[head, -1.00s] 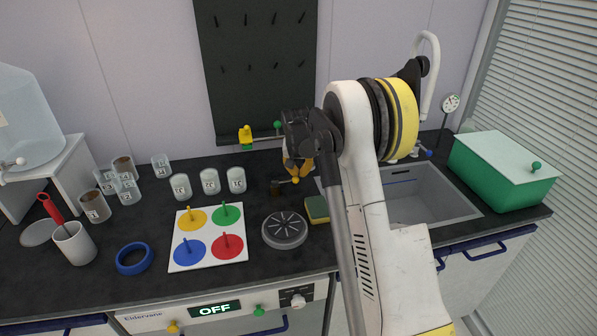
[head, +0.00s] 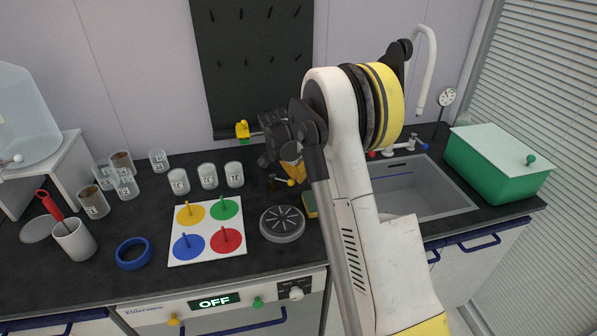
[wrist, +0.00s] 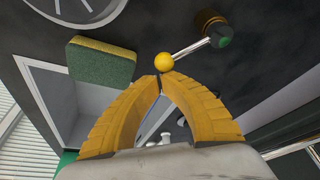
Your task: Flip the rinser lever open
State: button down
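The lever is a thin metal rod with a yellow ball knob (head: 291,183), joined to a small brown valve body (head: 273,184) on the counter. The wrist view shows the yellow knob (wrist: 164,62), the rod and the brown valve body with a green cap (wrist: 213,27). My gripper (head: 293,162) is above the counter by the lever. In the wrist view its yellow fingers (wrist: 159,80) meet at the tips, empty, with the knob just beyond them; I cannot tell if they touch it. The round slotted disc (head: 282,222), perhaps the rinser, sits in front of the lever.
A green and yellow sponge (wrist: 101,62) lies near the lever, beside the sink (head: 420,190). A peg board with coloured discs (head: 176,252) and several labelled jars (head: 208,175) stand to the left. A yellow-handled fitting (head: 242,130) is at the back wall.

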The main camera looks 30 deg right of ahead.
jog(key=s+a+m, duration=0.1)
jog(key=m, duration=0.1)
jog(key=s+a+m+g, duration=0.1)
jog(key=a+m, duration=0.1)
jog(key=shift+g, duration=0.3)
jog(key=shift+s+a+p, duration=0.3)
jog(key=shift+a, duration=0.65)
jog(key=d, duration=0.2)
jog(key=s+d, duration=0.1)
jog(key=shift+d+r, duration=0.2)
jog(key=shift+r, duration=0.15)
jog(key=p+v, duration=0.3)
jog(key=v, duration=0.7)
jog(key=shift+w+p, duration=0.3)
jog(key=shift+d, duration=0.1)
